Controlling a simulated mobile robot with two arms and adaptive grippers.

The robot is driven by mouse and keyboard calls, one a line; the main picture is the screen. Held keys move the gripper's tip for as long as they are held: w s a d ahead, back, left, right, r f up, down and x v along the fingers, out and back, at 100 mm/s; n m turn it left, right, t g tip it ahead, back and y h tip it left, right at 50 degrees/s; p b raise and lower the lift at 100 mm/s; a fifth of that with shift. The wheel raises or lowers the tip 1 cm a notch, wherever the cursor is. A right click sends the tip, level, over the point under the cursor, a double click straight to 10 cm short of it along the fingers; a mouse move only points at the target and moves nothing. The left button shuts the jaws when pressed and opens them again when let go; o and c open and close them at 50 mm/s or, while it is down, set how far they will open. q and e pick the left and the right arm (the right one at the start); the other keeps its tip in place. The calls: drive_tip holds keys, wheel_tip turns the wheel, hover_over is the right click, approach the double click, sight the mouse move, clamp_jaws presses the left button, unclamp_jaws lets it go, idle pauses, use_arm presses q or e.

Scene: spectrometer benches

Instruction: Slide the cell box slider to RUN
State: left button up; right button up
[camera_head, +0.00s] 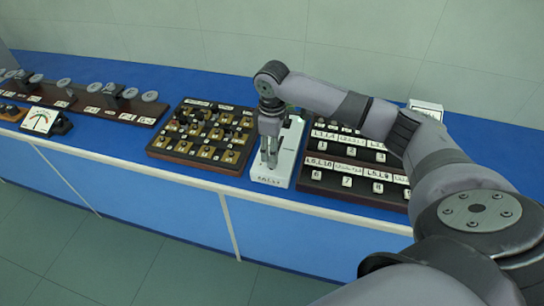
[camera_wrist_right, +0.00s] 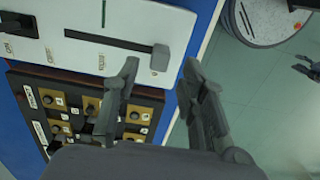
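The white cell box (camera_head: 285,170) stands on the blue bench, partly hidden behind my right gripper (camera_head: 268,155). In the right wrist view the cell box (camera_wrist_right: 100,20) has a long dark slot in its top. A grey slider knob (camera_wrist_right: 160,58) is at one end of the slot, near the box's edge. My right gripper (camera_wrist_right: 160,68) is open, with its fingertips on either side of the knob and a gap to each. I cannot tell whether the fingers reach down to its height. The small lettering beside the slot is too blurred to read.
A dark board with brass plates and knobs (camera_head: 205,135) lies left of the box. A dark rack with numbered labels (camera_head: 345,170) is close on the right. Further left are a meter (camera_head: 40,121) and boards with round discs (camera_head: 118,104). The bench's front edge is near the box.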

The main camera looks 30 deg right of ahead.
drive_tip(key=shift+f, duration=2.5)
clamp_jaws()
